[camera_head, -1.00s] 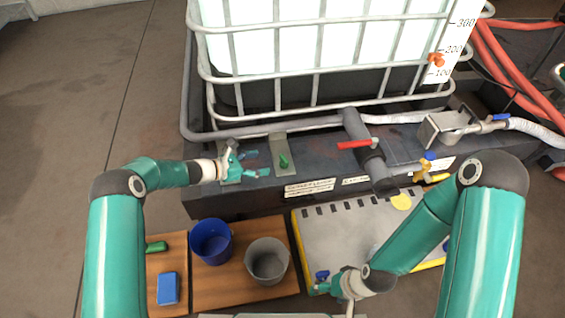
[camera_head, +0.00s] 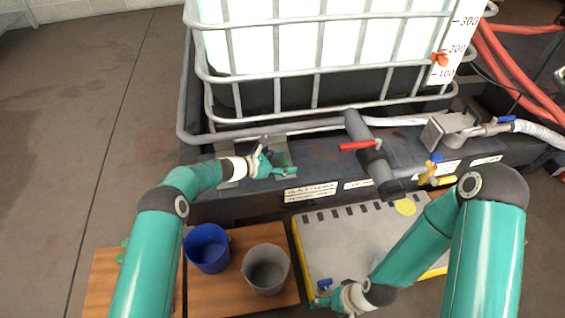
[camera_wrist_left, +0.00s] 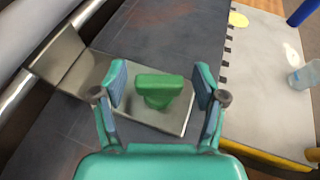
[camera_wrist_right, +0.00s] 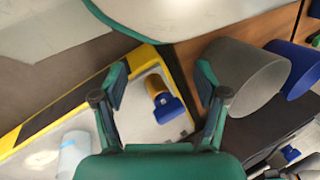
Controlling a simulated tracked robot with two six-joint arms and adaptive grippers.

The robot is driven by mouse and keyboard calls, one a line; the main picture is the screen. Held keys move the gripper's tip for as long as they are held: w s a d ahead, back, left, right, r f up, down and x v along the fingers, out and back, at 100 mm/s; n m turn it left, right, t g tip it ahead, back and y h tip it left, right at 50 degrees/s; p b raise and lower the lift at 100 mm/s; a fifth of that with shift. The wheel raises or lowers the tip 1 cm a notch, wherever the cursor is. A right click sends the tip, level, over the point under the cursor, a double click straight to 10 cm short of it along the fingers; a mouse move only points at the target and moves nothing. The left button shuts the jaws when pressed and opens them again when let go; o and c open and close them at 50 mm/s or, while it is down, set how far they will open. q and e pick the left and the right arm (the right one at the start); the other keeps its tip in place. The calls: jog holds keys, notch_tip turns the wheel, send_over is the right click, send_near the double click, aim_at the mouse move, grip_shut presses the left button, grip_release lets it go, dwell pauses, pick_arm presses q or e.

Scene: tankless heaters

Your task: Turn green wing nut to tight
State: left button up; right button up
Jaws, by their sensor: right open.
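The green wing nut (camera_wrist_left: 160,88) sits on a grey metal bracket plate (camera_wrist_left: 172,116) in the left wrist view. My left gripper (camera_wrist_left: 160,88) is open, with one finger on each side of the nut and a gap on both sides. In the head view my left gripper (camera_head: 281,164) is over the bracket and mostly hides the nut. My right gripper (camera_head: 324,292) is low at the front, over the edge of the grey tray. In the right wrist view the open right gripper (camera_wrist_right: 160,88) has a blue-handled valve (camera_wrist_right: 164,100) beyond its fingers.
A caged white tank (camera_head: 320,40) stands behind the dark ledge. A red-handled pipe (camera_head: 366,145) is right of the left gripper. A blue bucket (camera_head: 207,248) and a grey bucket (camera_head: 266,269) stand on wooden boards. The grey tray (camera_head: 345,240) has yellow edges.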

pick_arm(q)
jog(key=c, duration=1)
jog(key=shift+w+d+r+m+g+h, duration=0.1)
jog(key=shift+m+g+h, duration=0.2)
jog(key=shift+m+g, duration=0.5)
jog(key=shift+g, duration=0.1)
jog(key=o, duration=1.2)
jog(key=shift+c, duration=0.2)
jog(key=shift+v, duration=0.8)
jog(key=v, duration=1)
jog(key=shift+a+f, duration=0.2)
jog(key=shift+a, duration=0.15)
